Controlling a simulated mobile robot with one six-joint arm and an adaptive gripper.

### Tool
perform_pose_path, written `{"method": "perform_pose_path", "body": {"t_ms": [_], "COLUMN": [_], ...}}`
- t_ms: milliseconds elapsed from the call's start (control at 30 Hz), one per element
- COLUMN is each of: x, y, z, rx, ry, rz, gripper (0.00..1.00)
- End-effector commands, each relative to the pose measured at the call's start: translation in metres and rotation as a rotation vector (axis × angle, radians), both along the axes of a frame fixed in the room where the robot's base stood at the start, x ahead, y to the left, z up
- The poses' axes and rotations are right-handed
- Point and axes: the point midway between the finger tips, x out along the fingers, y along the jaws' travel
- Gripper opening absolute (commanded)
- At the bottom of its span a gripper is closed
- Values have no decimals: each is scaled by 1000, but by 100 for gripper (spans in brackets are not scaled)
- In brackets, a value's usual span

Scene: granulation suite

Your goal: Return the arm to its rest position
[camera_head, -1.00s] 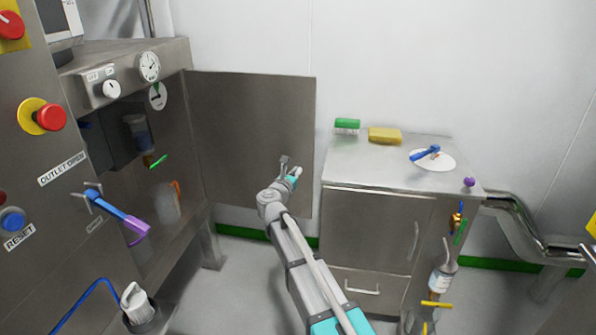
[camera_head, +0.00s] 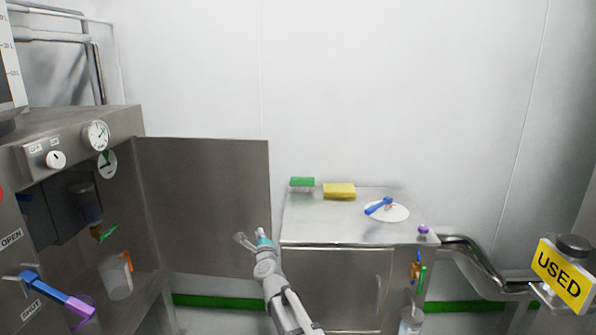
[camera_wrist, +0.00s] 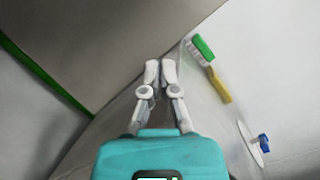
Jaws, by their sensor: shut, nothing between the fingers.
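My gripper (camera_wrist: 160,72) is shut and empty in the wrist view, its two pale fingertips together. In the head view my gripper (camera_head: 243,240) is at the end of my raised arm, in front of the open steel door panel (camera_head: 205,205) and left of the steel cabinet (camera_head: 335,285). No object is in its fingers.
The steel machine (camera_head: 65,140) stands left. A yellow "USED" sign (camera_head: 562,276) is at right.

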Motion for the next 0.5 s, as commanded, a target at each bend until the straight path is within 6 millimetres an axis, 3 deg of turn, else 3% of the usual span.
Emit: {"method": "perform_pose_path", "body": {"t_ms": [267,500], "x": [-31,-67], "y": [-26,-59], "z": [-34,-78], "rx": [-487,-891], "ry": [6,49], "rz": [217,424], "gripper": [0,0]}}
